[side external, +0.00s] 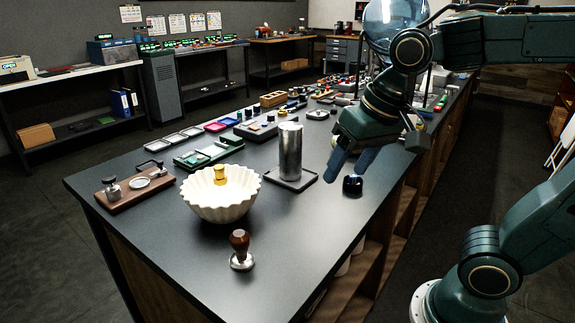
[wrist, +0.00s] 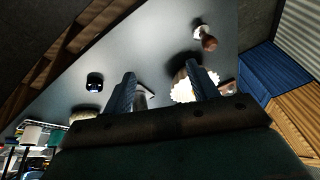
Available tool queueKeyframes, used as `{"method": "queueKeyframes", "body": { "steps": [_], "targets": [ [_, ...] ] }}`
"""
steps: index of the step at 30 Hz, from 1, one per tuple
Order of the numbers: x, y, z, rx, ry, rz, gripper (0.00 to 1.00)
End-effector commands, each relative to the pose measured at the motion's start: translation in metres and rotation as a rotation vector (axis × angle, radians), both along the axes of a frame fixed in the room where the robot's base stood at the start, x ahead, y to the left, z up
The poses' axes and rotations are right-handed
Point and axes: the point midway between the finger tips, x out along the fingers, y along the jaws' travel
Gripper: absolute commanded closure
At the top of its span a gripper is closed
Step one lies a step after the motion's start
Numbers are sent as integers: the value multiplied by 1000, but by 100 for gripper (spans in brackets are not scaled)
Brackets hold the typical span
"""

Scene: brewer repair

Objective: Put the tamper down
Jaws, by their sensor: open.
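The tamper (side external: 240,252) has a dark wooden knob handle and a round metal base. It stands upright on the dark bench top near the front edge, in front of the white fluted bowl (side external: 220,196). It also shows in the wrist view (wrist: 207,40), at upper right and apart from my fingers. My gripper (side external: 350,167) is open and empty above the right side of the bench, well to the right of the tamper. In the wrist view my gripper (wrist: 160,75) shows two spread fingers with nothing held between them.
A metal cylinder (side external: 290,152) stands on a small black tray (side external: 305,182) left of my gripper. A small black round object (side external: 352,186) sits just below my fingers. A wooden board (side external: 124,193) with metal parts lies at left. The bench around the tamper is clear.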

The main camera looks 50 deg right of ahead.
Motion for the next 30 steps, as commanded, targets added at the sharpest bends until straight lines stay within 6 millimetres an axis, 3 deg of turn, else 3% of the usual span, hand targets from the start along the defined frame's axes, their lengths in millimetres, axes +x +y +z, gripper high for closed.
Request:
{"method": "queueKeyframes", "body": {
  "steps": [6, 12, 30],
  "targets": [
    [-41, -14, -8, -87, -90, 170, 41],
    [-60, -20, -16, -149, -134, 270, 41],
    [-64, -21, -18, -166, -143, 297, 41]
  ]
}}
